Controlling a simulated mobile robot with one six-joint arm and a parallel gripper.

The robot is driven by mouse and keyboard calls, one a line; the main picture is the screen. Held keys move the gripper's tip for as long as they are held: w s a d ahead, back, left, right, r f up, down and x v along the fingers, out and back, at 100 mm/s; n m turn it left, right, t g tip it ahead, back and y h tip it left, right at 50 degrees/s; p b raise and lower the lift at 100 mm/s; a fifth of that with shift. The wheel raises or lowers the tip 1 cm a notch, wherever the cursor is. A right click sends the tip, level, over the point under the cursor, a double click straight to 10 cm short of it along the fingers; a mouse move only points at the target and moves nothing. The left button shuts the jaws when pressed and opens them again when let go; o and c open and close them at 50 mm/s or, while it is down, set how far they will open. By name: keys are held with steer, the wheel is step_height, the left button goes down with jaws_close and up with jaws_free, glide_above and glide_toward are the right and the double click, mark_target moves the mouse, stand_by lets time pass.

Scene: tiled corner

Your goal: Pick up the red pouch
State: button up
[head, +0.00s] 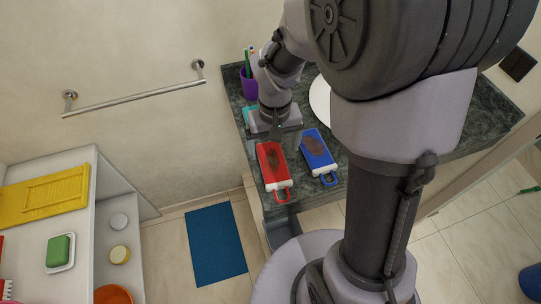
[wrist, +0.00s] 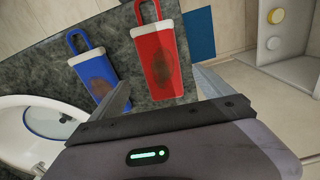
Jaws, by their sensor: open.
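The red pouch (head: 268,166) lies flat on the dark stone counter, near its front edge. It has a white band, a red loop handle and a brown patch. In the wrist view the red pouch (wrist: 150,52) has its handle pointing away from my gripper. My gripper (head: 274,143) is open and empty at the pouch's far end. In the wrist view the fingers of my gripper (wrist: 165,92) stand to either side of that end. I cannot tell how high they are above the counter.
A similar blue pouch (head: 317,150) lies close to the right of the red one; it also shows in the wrist view (wrist: 92,75). A purple cup (head: 249,86) with brushes stands behind. A white basin (wrist: 30,125) is left in the wrist view.

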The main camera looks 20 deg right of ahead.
mark_target(273, 163)
steer(key=f+b, duration=0.1)
steer(key=f, duration=0.2)
steer(key=f+b, duration=0.1)
steer(key=f, duration=0.1)
steer(key=shift+s+a+f, duration=0.15)
steer(key=shift+s+f, duration=0.05)
steer(key=shift+f, duration=0.2)
steer(key=shift+r, duration=0.1)
steer(key=shift+c, duration=0.2)
steer(key=c, duration=1.4)
